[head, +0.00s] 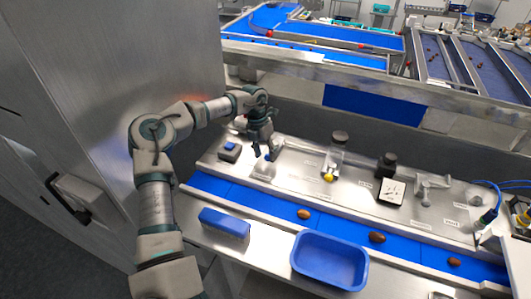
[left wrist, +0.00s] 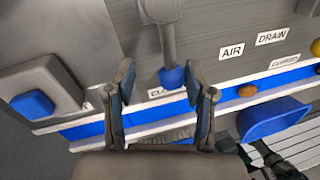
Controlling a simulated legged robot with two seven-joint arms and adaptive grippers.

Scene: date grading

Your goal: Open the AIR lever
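The lever beside the AIR label (left wrist: 231,51) has a grey metal stem and a blue tip (left wrist: 172,77). In the left wrist view the stem hangs from the top and the tip lies ahead of the gap between my fingers. My left gripper (left wrist: 165,98) is open and empty, one finger on each side of the tip's line; I cannot tell whether they touch it. In the head view my left gripper (head: 262,152) is over the left end of the steel panel. A partly hidden label beginning "CLO" (left wrist: 158,93) is below the tip. My right gripper is not in view.
A box with a blue button (left wrist: 33,103) is left of the lever. A yellow-tipped lever (head: 329,178) is farther right. Brown dates (head: 377,238) lie on the blue belt (head: 340,225). A blue tray (head: 330,235) and a blue block (head: 225,222) are in front.

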